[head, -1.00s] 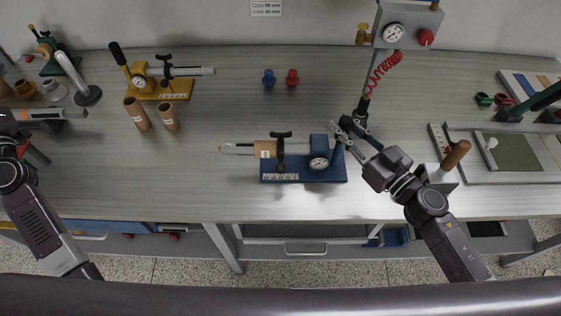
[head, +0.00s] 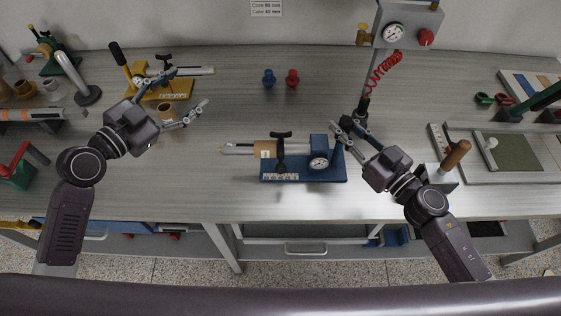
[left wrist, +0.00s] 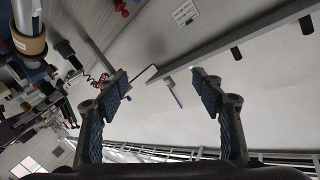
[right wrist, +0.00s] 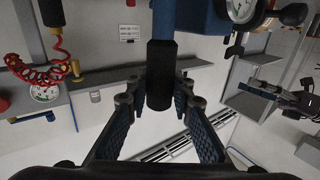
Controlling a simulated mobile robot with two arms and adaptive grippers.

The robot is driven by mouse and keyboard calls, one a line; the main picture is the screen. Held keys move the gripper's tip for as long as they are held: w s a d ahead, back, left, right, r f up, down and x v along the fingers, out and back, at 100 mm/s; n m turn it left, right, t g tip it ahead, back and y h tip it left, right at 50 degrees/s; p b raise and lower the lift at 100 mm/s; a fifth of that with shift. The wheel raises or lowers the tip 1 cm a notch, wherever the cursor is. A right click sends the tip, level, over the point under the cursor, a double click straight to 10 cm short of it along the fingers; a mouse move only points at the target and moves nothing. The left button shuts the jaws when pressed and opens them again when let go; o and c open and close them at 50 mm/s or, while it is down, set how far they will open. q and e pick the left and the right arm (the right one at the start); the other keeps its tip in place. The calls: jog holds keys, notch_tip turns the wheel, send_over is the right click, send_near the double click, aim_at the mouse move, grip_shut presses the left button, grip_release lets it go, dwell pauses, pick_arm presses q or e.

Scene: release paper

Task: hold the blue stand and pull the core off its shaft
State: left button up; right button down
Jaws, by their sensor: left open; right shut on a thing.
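The blue stand (head: 325,174) sits near the front middle of the bench, with a gauge and a black clamp knob. The brown core (head: 264,149) is around its pale shaft (head: 237,148), which points left. The core also shows at the left edge of the left wrist view (left wrist: 28,45). My right gripper (head: 342,127) is shut on the stand's black handle (right wrist: 160,75), seen between the fingers in the right wrist view. My left gripper (head: 191,88) is open and empty, left of and behind the shaft tip; its open fingers show in the left wrist view (left wrist: 165,85).
A yellow stand (head: 178,94) with its own shaft is behind my left gripper, beside a brown tube (head: 166,108). A blue peg (head: 268,80) and a red peg (head: 292,80) stand farther back. A red coiled hose (head: 382,72) hangs behind my right gripper.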

aim_at(259, 151)
pick_arm(q)
jog(key=s+d+f+m+g, duration=0.55)
jog(key=s+d+f, duration=0.4)
jog(key=f, duration=0.25)
jog(key=shift+n+g+h, duration=0.35)
jog(key=shift+n+h, duration=0.05)
jog(key=shift+n, duration=0.05)
jog(key=x, duration=1.1)
jog(key=shift+d+f, duration=0.1)
jog(key=shift+f, duration=0.05)
